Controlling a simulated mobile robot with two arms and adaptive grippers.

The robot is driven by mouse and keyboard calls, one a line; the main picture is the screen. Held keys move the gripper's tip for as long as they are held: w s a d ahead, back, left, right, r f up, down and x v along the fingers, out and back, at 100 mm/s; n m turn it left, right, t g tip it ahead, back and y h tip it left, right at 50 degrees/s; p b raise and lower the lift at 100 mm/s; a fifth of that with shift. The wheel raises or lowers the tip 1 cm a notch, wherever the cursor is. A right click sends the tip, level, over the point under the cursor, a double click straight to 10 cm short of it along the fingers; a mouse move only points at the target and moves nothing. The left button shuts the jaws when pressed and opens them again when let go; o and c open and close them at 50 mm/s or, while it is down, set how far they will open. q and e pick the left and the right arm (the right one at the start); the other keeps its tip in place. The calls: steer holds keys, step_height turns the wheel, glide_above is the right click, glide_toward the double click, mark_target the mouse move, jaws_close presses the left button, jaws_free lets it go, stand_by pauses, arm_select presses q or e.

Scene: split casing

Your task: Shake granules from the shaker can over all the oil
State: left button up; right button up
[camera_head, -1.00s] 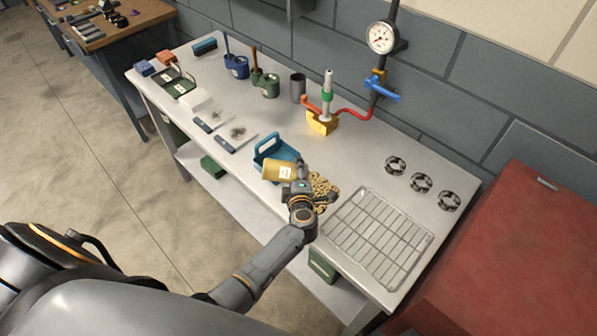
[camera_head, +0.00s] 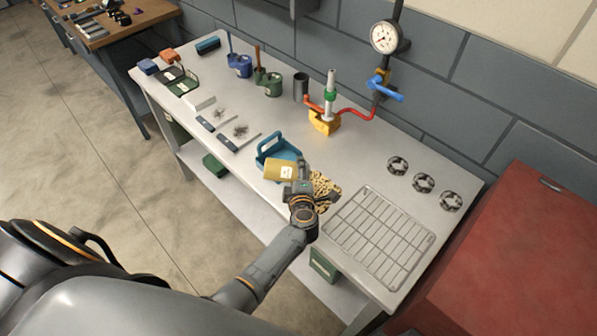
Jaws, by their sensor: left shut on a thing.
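The yellow shaker can (camera_head: 277,170) with a white label is in my left gripper (camera_head: 297,178), which is shut on it. The can is tilted onto its side above the bench, in front of the blue scoop-like tray (camera_head: 268,147). A patch of tan granules with dark spots (camera_head: 325,187) lies on the bench just right of the gripper. My wrist hides part of this patch, and I cannot make out separate oil under it. My right gripper is not in view.
A wire rack (camera_head: 380,236) lies right of the granules, with three dark round parts (camera_head: 423,183) behind it. A yellow block (camera_head: 323,124) with a red pipe stands at the back. Blue (camera_head: 240,66) and green (camera_head: 268,82) pots stand further left. A red cabinet (camera_head: 520,260) is at right.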

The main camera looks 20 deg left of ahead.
arm_select(q)
steer(key=shift+w+d, duration=0.2)
steer(key=shift+w, duration=0.4)
steer(key=shift+r, duration=0.15)
steer(key=shift+s+r, duration=0.1)
steer(key=shift+r, duration=4.85)
steer(key=r+n+h, duration=0.1)
steer(key=n, duration=0.1)
steer(key=r+n+t+h, duration=0.1)
steer(key=n, duration=0.1)
steer(key=shift+n, duration=0.4)
step_height(320, 180, up, 4)
steer(key=n+t+h+b, duration=0.1)
steer(key=n, duration=0.3)
steer(key=n+t+h+b, duration=0.1)
steer(key=n, duration=0.2)
steer(key=n+t+b, duration=0.1)
steer(key=n+t, duration=0.1)
steer(key=n, duration=0.2)
steer(key=shift+n+h+b, duration=0.3)
steer(key=shift+h, duration=0.1)
steer(key=shift+f, duration=0.1)
